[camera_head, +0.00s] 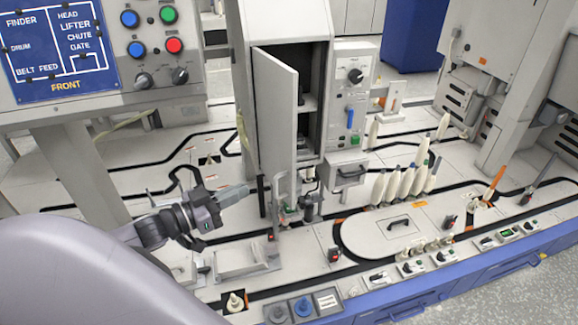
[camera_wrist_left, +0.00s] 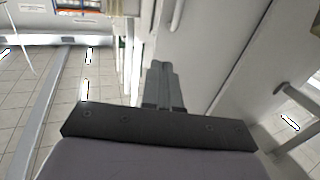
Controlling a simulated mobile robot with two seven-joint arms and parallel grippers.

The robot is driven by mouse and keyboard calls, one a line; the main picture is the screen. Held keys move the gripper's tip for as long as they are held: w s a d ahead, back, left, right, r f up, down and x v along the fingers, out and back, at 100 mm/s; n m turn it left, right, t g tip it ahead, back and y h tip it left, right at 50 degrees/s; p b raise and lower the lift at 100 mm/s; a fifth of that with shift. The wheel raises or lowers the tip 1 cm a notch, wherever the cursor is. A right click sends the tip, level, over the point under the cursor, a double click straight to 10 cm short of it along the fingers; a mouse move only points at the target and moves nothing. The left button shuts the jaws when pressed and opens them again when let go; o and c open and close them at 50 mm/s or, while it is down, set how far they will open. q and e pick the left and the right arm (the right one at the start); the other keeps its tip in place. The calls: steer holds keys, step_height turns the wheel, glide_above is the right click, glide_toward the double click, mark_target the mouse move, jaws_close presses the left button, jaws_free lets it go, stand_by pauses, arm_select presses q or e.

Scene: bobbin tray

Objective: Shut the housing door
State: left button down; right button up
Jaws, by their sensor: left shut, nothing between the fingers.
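The grey housing (camera_head: 283,28) stands at the middle of the head view. Its tall light-grey door (camera_head: 274,110) stands open, swung outward on the left side, and the dark interior with a shelf shows to its right. A pale handle (camera_head: 281,186) is low on the door. My left gripper (camera_head: 246,190) is shut and empty, just left of the door's lower part; I cannot tell whether it touches. In the left wrist view the closed fingers (camera_wrist_left: 161,72) point at a pale upright panel. My right gripper is not in view.
A button panel (camera_head: 153,50) is at the upper left. A control box (camera_head: 351,95) is on the housing's right side. Several white bobbins (camera_head: 405,182) stand on the deck to the right. A black-handled post (camera_head: 311,205) stands in front of the housing.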

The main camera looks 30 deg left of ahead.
mark_target(291, 168)
arm_select(q)
steer(key=shift+x, duration=6.95)
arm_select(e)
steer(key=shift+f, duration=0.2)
arm_select(q)
steer(key=shift+w, duration=0.15)
